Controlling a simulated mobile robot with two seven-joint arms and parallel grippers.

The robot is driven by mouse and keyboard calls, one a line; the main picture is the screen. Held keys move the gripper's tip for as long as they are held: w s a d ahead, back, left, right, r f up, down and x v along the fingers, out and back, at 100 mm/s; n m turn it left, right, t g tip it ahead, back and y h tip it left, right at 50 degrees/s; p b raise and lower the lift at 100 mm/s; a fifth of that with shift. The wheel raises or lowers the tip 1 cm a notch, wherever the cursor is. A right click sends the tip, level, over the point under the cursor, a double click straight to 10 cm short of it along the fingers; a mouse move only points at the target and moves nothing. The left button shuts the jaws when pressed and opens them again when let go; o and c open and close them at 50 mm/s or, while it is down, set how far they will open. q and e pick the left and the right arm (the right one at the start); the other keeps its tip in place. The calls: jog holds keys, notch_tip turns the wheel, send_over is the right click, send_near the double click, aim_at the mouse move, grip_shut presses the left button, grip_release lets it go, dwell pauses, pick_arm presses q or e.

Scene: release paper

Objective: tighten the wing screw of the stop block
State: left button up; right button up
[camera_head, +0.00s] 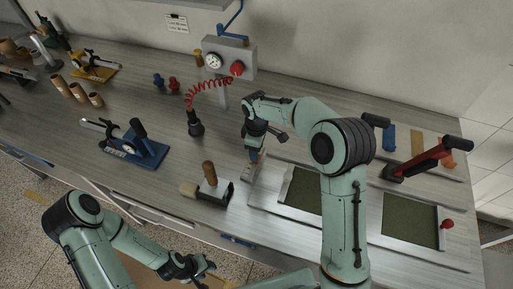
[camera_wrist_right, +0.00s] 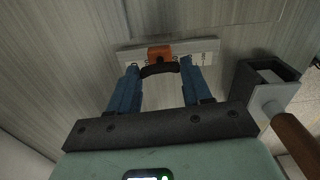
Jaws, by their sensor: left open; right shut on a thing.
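The stop block (camera_wrist_right: 159,51) is a small orange block on a pale metal rail (camera_wrist_right: 205,47) in the right wrist view. The black wing screw (camera_wrist_right: 160,69) stands in front of it, between the blue fingers of my right gripper (camera_wrist_right: 160,88), which is shut on it. In the head view my right gripper (camera_head: 254,153) points down at the rail (camera_head: 253,175) beside the framed panels; the block and screw are hidden there. My left gripper (camera_head: 206,268) is open and empty, low in the head view, in front of the bench edge and away from the rail.
A black box with a brown-handled tool (camera_head: 209,172) stands left of the rail and shows close by in the wrist view (camera_wrist_right: 262,78). A blue-based press (camera_head: 145,150), a dark nozzle on a red coiled hose (camera_head: 195,127) and a red lever tool (camera_head: 425,160) stand around.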

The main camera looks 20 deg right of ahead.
jog(key=m, duration=1.1)
jog(key=shift+m, duration=1.6)
jog(key=o, duration=1.1)
jog(key=shift+c, duration=0.2)
notch_tip(320, 180, up, 14)
jog(key=shift+f, duration=0.25)
